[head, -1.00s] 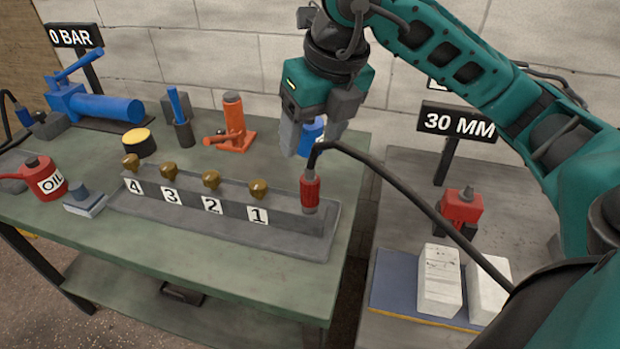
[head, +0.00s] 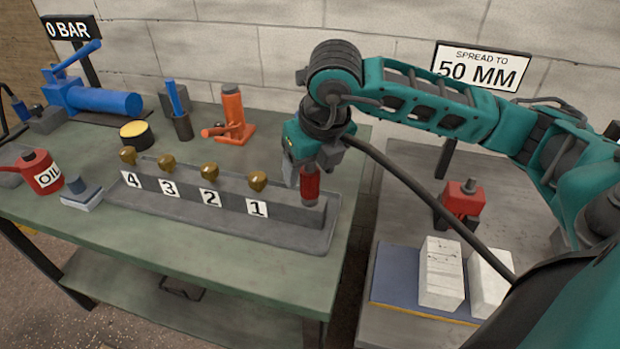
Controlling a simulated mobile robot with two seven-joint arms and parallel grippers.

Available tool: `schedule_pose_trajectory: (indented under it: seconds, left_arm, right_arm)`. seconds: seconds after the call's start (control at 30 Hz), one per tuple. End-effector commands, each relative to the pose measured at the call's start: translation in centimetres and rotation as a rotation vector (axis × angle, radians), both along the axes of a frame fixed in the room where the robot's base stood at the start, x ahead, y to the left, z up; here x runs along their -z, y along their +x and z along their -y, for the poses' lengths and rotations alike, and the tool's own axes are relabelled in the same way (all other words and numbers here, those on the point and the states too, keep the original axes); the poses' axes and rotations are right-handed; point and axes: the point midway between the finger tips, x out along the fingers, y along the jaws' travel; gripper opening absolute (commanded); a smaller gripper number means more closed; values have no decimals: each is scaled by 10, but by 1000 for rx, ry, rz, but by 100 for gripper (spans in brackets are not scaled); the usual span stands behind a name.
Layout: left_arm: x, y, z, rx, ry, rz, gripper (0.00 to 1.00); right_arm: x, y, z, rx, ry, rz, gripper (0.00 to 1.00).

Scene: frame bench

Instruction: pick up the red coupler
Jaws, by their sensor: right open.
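My right gripper (head: 308,172) is open and low at the coupler, pointing down. One grey finger shows just left of the coupler's top, and the other is near its upper right. I cannot tell whether the fingers touch it. My left gripper is not in view.
The grey rail (head: 235,205) carries several brass fittings numbered 1 to 4. An orange jack (head: 233,115), a blue pump (head: 100,98) and a red oil can (head: 42,172) stand on the bench. A second table (head: 400,165) at right holds a red tool (head: 462,200) and white blocks (head: 440,274).

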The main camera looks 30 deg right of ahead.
Motion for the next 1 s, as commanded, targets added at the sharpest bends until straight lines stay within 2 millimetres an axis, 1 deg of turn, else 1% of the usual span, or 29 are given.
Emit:
schedule_pose_trajectory:
  seconds: [0.03,0.1,0.3,0.9,1.0]
  left_arm:
    - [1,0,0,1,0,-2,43]
    - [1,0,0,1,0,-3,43]
    - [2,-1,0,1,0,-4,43]
    - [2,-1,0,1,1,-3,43]
    - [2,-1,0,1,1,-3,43]
  right_arm:
    - [4,1,0,0,0,0,66]
    - [6,2,0,-1,0,1,66]
    - [6,2,0,-1,1,1,65]
    - [5,2,0,-1,1,1,8]
    - [5,2,0,-1,0,3,0]
